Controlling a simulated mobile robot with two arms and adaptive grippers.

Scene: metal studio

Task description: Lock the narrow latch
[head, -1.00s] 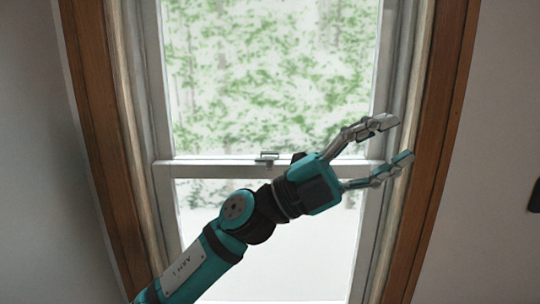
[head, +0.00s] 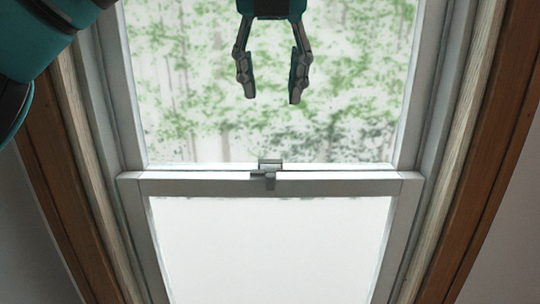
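The narrow latch (head: 264,178) is a small grey metal piece at the middle of the window's horizontal meeting rail. A short lever part hangs in front of the rail, and a small catch part stands behind it at the rail's top edge. My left gripper (head: 272,92) hangs from the top of the head view, fingers pointing down, above the latch and apart from it. Its two fingers are spread with nothing between them. My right gripper is not in view.
The white meeting rail (head: 345,184) spans the window between the side jambs. Brown wood trim (head: 495,150) frames both sides.

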